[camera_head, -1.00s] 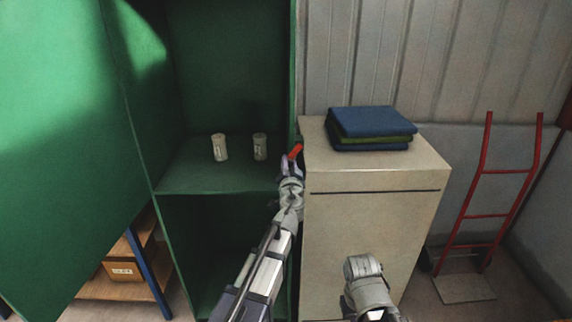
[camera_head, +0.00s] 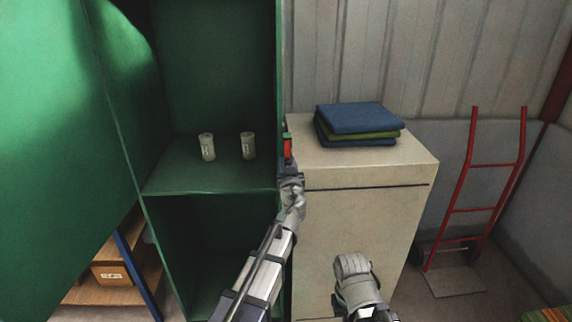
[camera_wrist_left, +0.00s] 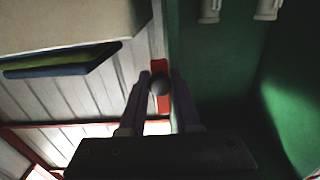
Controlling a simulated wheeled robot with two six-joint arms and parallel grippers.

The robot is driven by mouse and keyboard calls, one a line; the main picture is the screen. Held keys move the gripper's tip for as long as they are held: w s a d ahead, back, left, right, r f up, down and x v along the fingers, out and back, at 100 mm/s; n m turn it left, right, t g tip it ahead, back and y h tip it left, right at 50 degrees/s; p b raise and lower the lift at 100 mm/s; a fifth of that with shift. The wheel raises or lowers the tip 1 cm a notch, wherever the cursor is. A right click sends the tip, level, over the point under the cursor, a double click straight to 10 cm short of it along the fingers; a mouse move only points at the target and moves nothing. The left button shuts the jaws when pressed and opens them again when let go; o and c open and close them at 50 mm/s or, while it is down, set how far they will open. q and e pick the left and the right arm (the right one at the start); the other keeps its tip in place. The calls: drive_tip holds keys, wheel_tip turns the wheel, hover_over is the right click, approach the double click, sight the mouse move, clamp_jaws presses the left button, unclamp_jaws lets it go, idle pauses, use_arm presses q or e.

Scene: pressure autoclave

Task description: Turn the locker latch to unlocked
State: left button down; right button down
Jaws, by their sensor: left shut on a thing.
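The red locker latch (camera_head: 287,149) is on the right front edge of the open green locker (camera_head: 215,182) and stands about upright in the head view. In the left wrist view the red latch (camera_wrist_left: 164,103) has a dark round knob (camera_wrist_left: 158,84) on it. My left gripper (camera_head: 289,167) is at the latch. In the left wrist view its two fingers (camera_wrist_left: 159,92) lie on either side of the knob, shut on the latch.
Two pale canisters (camera_head: 208,147) (camera_head: 248,145) stand on the locker shelf. The green door (camera_head: 55,150) is swung wide at the left. A beige cabinet (camera_head: 350,225) with folded cloths (camera_head: 358,118) stands close on the right. A red hand truck (camera_head: 490,170) leans farther right.

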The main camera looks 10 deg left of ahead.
idle(0.5)
use_arm(q)
drive_tip(key=c, duration=0.6)
unclamp_jaws()
drive_tip(key=shift+s, duration=0.1)
drive_tip(key=v, duration=0.7)
drive_tip(key=shift+s+d, duration=0.2)
drive_tip(key=shift+s, duration=0.1)
